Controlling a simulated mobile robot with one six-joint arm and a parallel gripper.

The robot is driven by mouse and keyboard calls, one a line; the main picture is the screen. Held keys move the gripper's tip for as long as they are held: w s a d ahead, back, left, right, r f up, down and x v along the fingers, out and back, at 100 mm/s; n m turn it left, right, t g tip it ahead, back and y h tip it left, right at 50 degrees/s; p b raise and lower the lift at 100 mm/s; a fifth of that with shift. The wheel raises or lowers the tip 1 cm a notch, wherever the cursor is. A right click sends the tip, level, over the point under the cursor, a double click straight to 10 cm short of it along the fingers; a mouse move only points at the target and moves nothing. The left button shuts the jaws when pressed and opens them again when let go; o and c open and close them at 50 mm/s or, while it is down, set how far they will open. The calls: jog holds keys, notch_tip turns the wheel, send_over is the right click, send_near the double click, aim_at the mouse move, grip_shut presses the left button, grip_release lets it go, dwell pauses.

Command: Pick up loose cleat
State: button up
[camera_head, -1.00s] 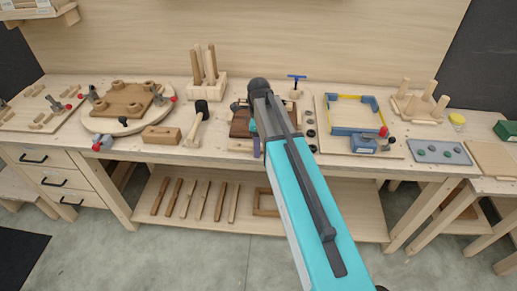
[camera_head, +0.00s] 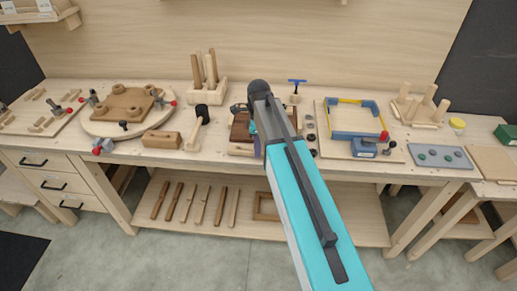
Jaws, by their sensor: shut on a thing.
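My teal arm reaches from the lower right to the middle of the bench, its dark wrist at the top. Just past it, my gripper (camera_head: 257,146) shows only as a small sliver beside the arm, low over the front of a dark brown wooden block (camera_head: 240,128). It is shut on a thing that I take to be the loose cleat. The cleat itself is hidden behind the arm and jaws, so its shape and tilt cannot be told.
Several dark round pieces (camera_head: 310,136) and a blue-and-yellow frame (camera_head: 354,131) are close on the right. A peg rack (camera_head: 206,92) stands behind. The bench's front edge is near.

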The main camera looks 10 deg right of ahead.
jog(key=shift+r+b, duration=0.6)
jog(key=shift+r, duration=0.55)
jog(key=shift+s+r, duration=0.15)
jog(key=shift+r, duration=0.1)
jog(key=s+a+b, duration=0.2)
jog(key=s, duration=0.5)
jog(key=s+a+r+b, duration=0.1)
jog(key=s+a+b, duration=0.1)
jog(key=s, duration=0.6)
jog(key=shift+a+r, duration=0.25)
jog(key=shift+a, duration=0.2)
jog(key=shift+w, duration=0.15)
jog(key=w+d+n, duration=0.1)
jog(key=w+n, duration=0.2)
jog(key=n, duration=0.2)
jog(key=w+d+n, duration=0.2)
jog(key=w+n, duration=0.2)
jog(key=n, duration=0.1)
jog(key=w+d+n, duration=0.1)
jog(key=w+n, duration=0.2)
jog(key=n, duration=0.3)
jog(key=shift+w+d, duration=0.35)
jog(key=shift+w, duration=0.05)
jog(key=shift+a, duration=0.1)
